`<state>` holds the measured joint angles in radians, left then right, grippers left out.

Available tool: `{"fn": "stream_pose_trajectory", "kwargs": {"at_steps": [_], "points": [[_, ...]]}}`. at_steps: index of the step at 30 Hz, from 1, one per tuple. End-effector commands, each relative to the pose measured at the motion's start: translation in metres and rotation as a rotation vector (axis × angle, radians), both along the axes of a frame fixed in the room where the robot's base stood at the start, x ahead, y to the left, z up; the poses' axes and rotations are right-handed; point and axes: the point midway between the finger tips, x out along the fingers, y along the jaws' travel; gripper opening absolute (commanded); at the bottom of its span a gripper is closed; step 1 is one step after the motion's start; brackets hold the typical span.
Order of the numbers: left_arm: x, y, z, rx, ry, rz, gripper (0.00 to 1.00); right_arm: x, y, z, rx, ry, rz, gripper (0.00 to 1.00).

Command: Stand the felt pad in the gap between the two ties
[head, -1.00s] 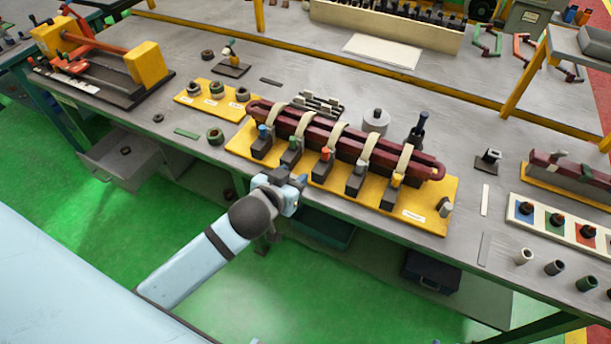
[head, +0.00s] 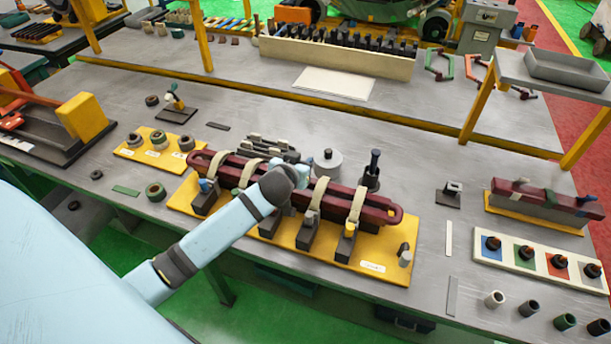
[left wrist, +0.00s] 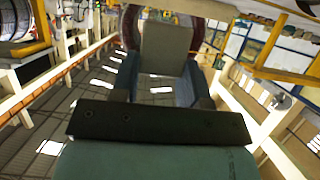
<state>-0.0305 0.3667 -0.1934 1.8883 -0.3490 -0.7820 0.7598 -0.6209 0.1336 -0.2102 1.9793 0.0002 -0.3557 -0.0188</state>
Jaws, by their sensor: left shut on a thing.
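The dark red coil bundle (head: 378,213) lies on a yellow board, with several cream ties around it. One tie (head: 319,193) shows just right of my wrist, and another (head: 357,205) is farther right. My left gripper (head: 299,174) is over the middle of the coil; my own wrist hides its fingertips and part of the coil. In the left wrist view it is shut on a grey-beige flat piece, likely the felt pad (left wrist: 165,48), which stands between the fingers. A dark red curved part shows behind the pad. I cannot tell whether the pad touches the coil. My right gripper is out of view.
The yellow board (head: 335,252) carries dark posts with coloured tops in front of the coil. A grey cylinder (head: 327,165) and a dark upright tool (head: 372,172) stand behind it.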

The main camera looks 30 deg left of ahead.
Motion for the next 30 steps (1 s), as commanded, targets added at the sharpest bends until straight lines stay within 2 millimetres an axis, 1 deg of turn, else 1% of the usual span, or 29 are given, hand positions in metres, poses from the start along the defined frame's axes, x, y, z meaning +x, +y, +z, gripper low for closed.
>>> {"fn": "stream_pose_trajectory", "kwargs": {"at_steps": [3, 11, 19, 30], "points": [[0.004, 0.006, 0.0, -0.001, -0.001, 0.01, 0.16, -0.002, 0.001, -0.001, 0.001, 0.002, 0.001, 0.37], [0.005, 0.006, -0.007, 0.0, -0.001, 0.011, 0.16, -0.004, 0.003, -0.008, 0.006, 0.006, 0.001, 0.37], [0.005, 0.006, -0.023, 0.0, -0.001, 0.01, 0.16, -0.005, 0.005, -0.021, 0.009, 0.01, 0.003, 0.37], [0.004, 0.006, -0.045, 0.0, 0.0, 0.01, 0.16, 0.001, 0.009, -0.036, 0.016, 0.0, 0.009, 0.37]]}}
